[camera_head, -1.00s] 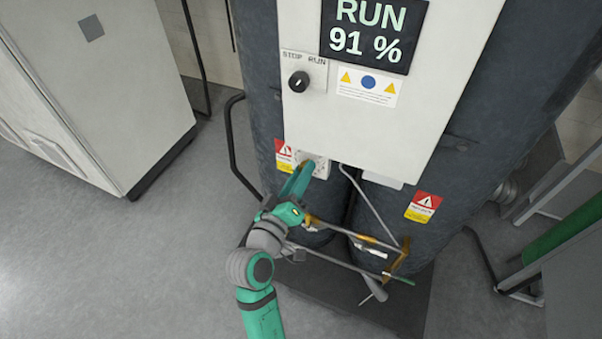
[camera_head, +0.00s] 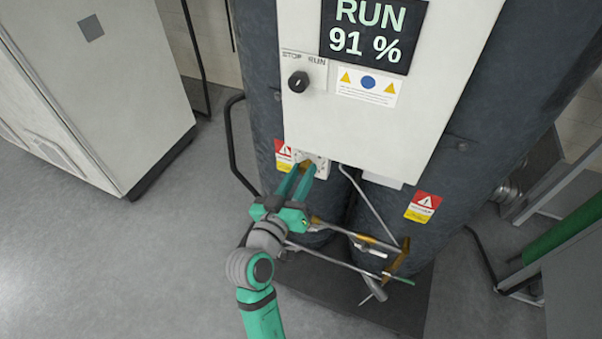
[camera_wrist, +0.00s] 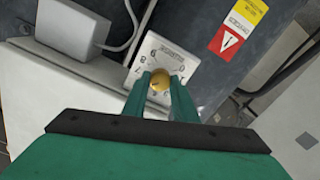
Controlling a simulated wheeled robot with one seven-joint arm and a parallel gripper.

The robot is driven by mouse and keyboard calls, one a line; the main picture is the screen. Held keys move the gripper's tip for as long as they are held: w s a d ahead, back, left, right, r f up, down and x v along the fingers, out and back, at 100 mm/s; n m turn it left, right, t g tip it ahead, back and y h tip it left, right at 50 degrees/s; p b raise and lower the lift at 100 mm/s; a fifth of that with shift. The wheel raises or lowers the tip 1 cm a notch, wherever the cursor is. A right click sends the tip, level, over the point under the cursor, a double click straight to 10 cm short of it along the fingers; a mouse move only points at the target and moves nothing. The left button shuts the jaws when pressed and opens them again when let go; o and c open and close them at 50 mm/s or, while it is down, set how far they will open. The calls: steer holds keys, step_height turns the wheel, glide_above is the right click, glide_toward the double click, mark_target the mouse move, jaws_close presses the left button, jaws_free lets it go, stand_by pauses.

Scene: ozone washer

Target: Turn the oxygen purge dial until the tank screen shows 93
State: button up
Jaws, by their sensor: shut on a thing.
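The tank screen (camera_head: 367,31) at the top of the white panel reads "RUN 91 %". The oxygen purge dial (camera_wrist: 159,81) is a small brass-coloured knob on a white numbered plate (camera_wrist: 174,58), low on the machine. In the head view the plate (camera_head: 321,164) shows beside a warning label, and my gripper partly covers the dial. My gripper (camera_wrist: 160,88) has its two green fingers on either side of the knob, shut on it. In the head view my gripper (camera_head: 302,172) reaches up to the plate from below.
A black STOP/RUN knob (camera_head: 299,82) sits on the panel above, pointing toward RUN. A black bent rail (camera_head: 233,150) stands at left. The floor at left is clear.

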stand_by(0.4)
steer(key=o, duration=1)
steer(key=shift+o, duration=0.2)
steer(key=v, duration=1.1)
steer(key=shift+w, duration=0.1)
steer(key=s+f+n+g+y, duration=0.1)
steer(key=s+f+n+y, duration=0.15)
steer(key=s+f, duration=0.45)
steer(key=s+f+n+g+y, duration=0.1)
steer(key=s+f+y, duration=0.3)
steer(key=f, duration=0.5)
steer(key=s+d+m, duration=0.1)
steer(key=s+d, duration=0.2)
steer(key=s, duration=0.5)
steer(key=s+d+m, duration=0.2)
steer(key=s+d, duration=0.1)
steer(key=s, duration=0.5)
steer(key=shift+f+t, duration=0.2)
steer(key=shift+t, duration=0.1)
